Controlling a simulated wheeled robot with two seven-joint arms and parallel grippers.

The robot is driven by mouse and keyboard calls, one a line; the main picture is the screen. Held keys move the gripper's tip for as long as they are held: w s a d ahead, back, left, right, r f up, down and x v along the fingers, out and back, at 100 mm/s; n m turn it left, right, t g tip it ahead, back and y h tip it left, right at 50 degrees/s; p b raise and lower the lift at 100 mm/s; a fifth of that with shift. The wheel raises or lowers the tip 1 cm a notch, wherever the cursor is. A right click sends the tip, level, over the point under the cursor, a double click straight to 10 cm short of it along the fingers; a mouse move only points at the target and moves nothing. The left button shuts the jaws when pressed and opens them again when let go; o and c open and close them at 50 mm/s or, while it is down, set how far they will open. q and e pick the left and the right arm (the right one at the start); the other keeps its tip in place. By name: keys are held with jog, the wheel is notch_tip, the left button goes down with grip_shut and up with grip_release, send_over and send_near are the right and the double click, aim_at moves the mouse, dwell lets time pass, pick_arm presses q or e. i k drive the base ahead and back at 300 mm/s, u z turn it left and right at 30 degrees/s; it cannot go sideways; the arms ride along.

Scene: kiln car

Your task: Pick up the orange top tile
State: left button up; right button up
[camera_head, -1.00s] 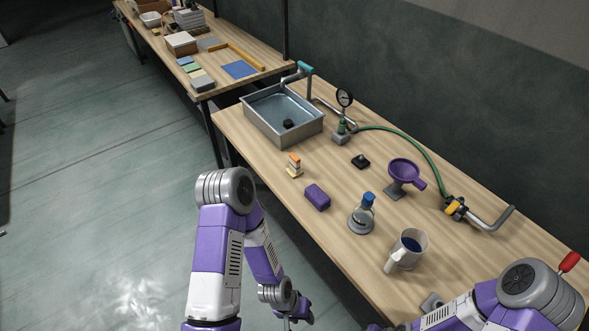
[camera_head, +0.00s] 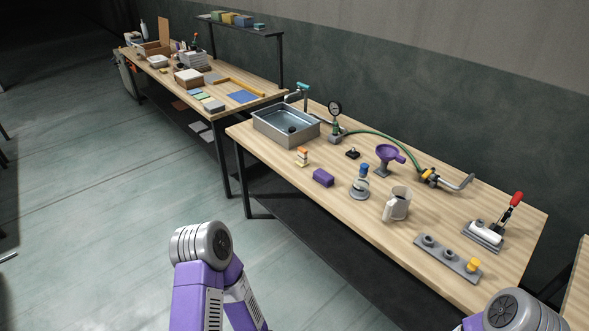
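The orange top tile (camera_head: 303,150) sits on a small stack of pale blocks (camera_head: 302,160) on the wooden bench, just in front of the sink. The stack is small in the picture, and its layers are hard to separate. My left arm shows at the bottom left, off the bench's front edge, with its gripper out of the picture. My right arm shows only at the bottom right corner, and its gripper is out of the picture too.
A purple block (camera_head: 323,177) lies right of the stack. The metal sink (camera_head: 285,132) stands behind it. Bare wood lies in front of the stack.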

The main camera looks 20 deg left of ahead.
aim_at(302, 161)
jog(key=u, duration=0.8)
jog(key=i, duration=0.9)
jog(key=u, duration=0.65)
jog(key=i, duration=1.3)
jog(key=z, duration=0.75)
